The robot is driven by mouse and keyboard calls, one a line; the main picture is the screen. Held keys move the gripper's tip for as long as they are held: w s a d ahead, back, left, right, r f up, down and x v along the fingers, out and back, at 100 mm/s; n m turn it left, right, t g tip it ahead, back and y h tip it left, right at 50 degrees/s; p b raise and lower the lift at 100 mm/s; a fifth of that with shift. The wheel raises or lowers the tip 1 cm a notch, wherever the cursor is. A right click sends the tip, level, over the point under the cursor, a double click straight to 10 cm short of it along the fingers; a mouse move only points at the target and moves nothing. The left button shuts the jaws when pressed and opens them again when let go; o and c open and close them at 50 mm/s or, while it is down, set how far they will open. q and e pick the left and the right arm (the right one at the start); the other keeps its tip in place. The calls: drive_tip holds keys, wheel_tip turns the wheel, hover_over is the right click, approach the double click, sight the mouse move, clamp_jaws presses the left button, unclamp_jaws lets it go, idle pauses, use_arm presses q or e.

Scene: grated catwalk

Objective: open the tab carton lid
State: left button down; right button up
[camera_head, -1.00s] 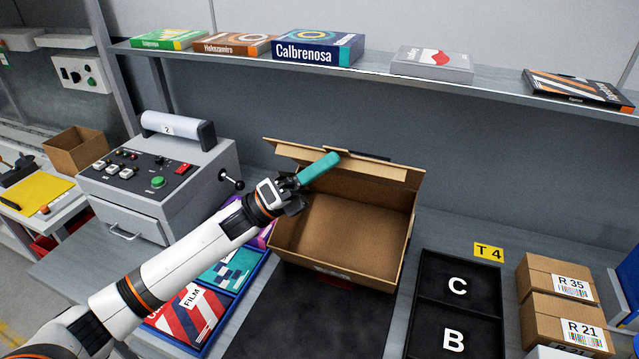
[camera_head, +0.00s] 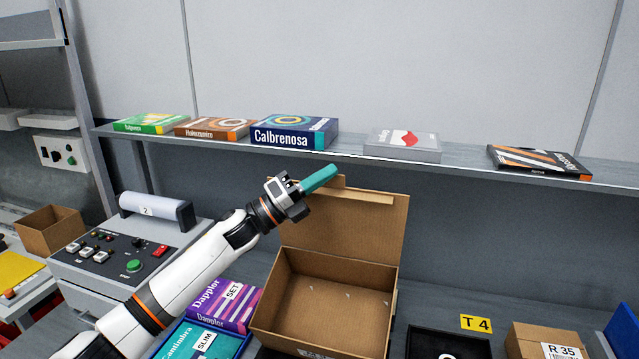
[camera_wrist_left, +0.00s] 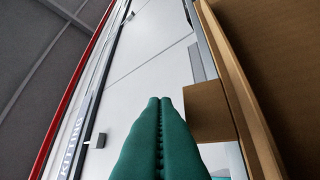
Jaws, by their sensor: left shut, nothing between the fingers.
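The brown tab carton (camera_head: 330,305) stands on the bench with its inside showing empty. Its lid (camera_head: 350,228) is raised at the back, standing about upright, with a folded flap along its top edge. My left gripper (camera_head: 333,171), with teal fingers, is shut and empty at the lid's upper left corner. In the left wrist view the closed teal fingers (camera_wrist_left: 158,105) point up beside the brown cardboard lid (camera_wrist_left: 285,60) and a small tab (camera_wrist_left: 208,110). I cannot tell whether they touch it. My right gripper is not in view.
A shelf (camera_head: 460,167) with several flat boxes runs behind the carton. A control box (camera_head: 130,255) with a roller stands at left. Purple and teal boxes (camera_head: 225,305) lie left of the carton. A black tray (camera_head: 447,342) and carton R 35 (camera_head: 545,338) are at right.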

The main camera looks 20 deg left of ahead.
use_arm(q)
drive_tip(key=shift+w+r, duration=0.1)
drive_tip(key=shift+w, duration=0.3)
drive_tip(key=shift+w+n+y, duration=0.15)
drive_tip(key=shift+n+y, duration=0.15)
idle(0.7)
